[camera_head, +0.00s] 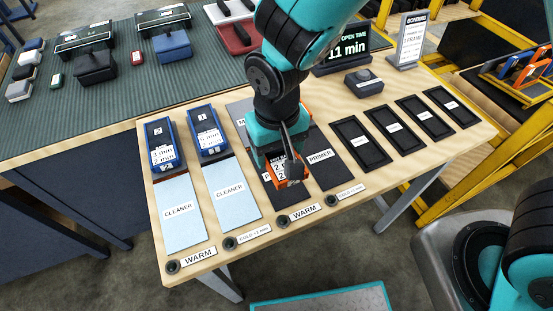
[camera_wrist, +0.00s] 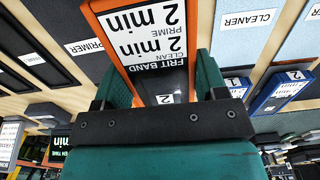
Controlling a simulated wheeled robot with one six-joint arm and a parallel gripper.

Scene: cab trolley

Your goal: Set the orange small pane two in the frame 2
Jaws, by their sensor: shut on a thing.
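My gripper (camera_head: 272,158) is shut on the orange small pane two (camera_head: 303,172), over the primer pads. In the wrist view the orange-edged pane (camera_wrist: 90,12) lies between the teal fingers of my gripper (camera_wrist: 163,82). Its white label reads "FRIT BAND", "2 min clean" and "2 min prime", and a "2" shows on its dark end. Whether the pane touches the pad below cannot be told. Several black rectangular frames (camera_head: 364,153) stand in a row on the right of the table, their middles free of panes. Their small labels are unreadable, so I cannot tell which is frame 2.
Two blue panes, marked 2 (camera_head: 157,131) and 1 (camera_head: 196,115), lie at the cleaner pads (camera_head: 180,215). A primer pad (camera_head: 326,172) is right of my gripper. A dark block (camera_head: 363,83), a timer display (camera_head: 345,50) and a bonding sign (camera_head: 411,40) stand behind the frames.

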